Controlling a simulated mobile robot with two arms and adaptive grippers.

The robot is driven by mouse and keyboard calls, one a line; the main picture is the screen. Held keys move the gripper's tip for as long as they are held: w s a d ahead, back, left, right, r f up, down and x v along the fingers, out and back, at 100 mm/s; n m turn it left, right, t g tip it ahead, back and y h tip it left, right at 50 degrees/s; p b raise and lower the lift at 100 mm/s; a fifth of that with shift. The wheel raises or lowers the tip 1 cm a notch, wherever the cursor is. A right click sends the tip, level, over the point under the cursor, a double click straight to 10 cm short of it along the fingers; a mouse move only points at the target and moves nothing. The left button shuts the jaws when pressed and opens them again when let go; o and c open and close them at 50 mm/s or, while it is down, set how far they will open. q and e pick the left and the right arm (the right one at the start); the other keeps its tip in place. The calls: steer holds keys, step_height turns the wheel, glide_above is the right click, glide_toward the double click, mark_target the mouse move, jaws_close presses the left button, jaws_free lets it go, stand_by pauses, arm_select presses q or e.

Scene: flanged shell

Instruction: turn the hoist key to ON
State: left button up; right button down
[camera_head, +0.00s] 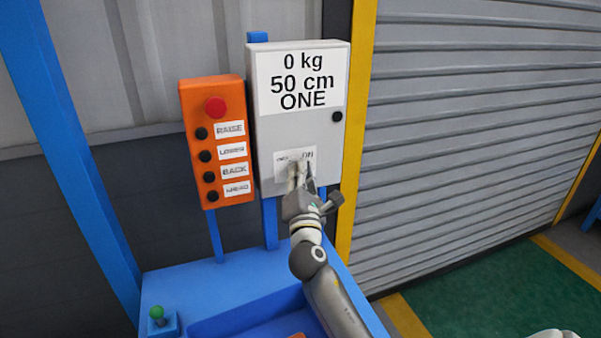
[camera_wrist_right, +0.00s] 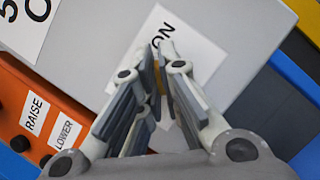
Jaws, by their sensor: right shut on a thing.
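The hoist key is a small yellow-brown piece (camera_wrist_right: 158,76) between my right fingertips in the right wrist view. In the head view the fingers hide it. It sits at the white OFF/ON label (camera_head: 281,165) low on the grey control box (camera_head: 262,140). ON is printed at the label's upper right, and it also shows in the right wrist view (camera_wrist_right: 163,33). My right gripper (camera_head: 300,166) is shut on the key, its fingers pointing at the box face. The key's exact angle cannot be told. My left gripper is not in view.
An orange button panel (camera_head: 228,108) with a red button stands just left of the box. The box display reads 0 kg, 50 cm, ONE. Below is a blue bench (camera_head: 215,285) with a green-knobbed lever (camera_head: 157,314). A yellow post (camera_head: 355,130) and grey shutter (camera_head: 470,130) are at right.

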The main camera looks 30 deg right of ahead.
steer(key=shift+f, duration=0.15)
steer(key=c, duration=1.6)
jaws_free()
steer(key=shift+c, duration=0.2)
steer(key=v, duration=1.2)
